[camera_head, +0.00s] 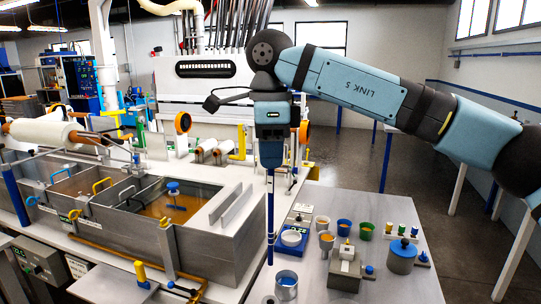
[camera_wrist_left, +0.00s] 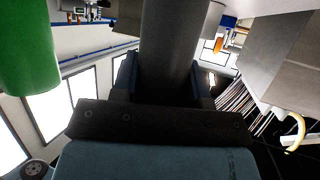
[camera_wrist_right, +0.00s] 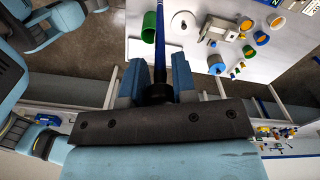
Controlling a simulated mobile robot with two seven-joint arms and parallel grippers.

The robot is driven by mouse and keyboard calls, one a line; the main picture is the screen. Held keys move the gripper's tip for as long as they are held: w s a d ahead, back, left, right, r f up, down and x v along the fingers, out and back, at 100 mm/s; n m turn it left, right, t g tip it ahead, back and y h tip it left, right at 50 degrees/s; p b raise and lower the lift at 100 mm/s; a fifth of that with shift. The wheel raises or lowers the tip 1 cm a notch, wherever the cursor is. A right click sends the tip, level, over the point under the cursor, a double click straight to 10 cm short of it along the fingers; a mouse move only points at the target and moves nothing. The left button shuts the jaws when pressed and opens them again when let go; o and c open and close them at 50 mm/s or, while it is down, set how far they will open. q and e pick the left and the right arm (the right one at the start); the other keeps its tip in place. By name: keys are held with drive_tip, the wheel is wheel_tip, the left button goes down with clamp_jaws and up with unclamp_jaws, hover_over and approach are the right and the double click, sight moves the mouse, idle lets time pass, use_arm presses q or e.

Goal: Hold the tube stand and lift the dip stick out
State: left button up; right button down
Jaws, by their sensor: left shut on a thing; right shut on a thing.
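The dip stick (camera_head: 270,215) is a long, thin, dark blue rod hanging upright in the head view, its lower end above or near the grey table. My right gripper (camera_head: 270,160) is shut on its top end. In the right wrist view the dip stick (camera_wrist_right: 160,40) runs away from between the fingers (camera_wrist_right: 156,85), with a black collar at its near end. In the left wrist view my left gripper (camera_wrist_left: 165,85) is shut around a thick grey cylinder (camera_wrist_left: 172,50), which looks like the tube stand. Its ends are hidden. The left gripper does not show in the head view.
A metal cup with blue inside (camera_head: 286,285) stands close to the stick's lower end. Several cups, a grey block (camera_head: 345,270) and a blue-lidded pot (camera_head: 402,256) crowd the table to the right. The resin bath (camera_head: 172,203) is at left. A green cylinder (camera_wrist_left: 28,45) is close in the left wrist view.

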use_arm(q)
drive_tip(key=o, duration=1)
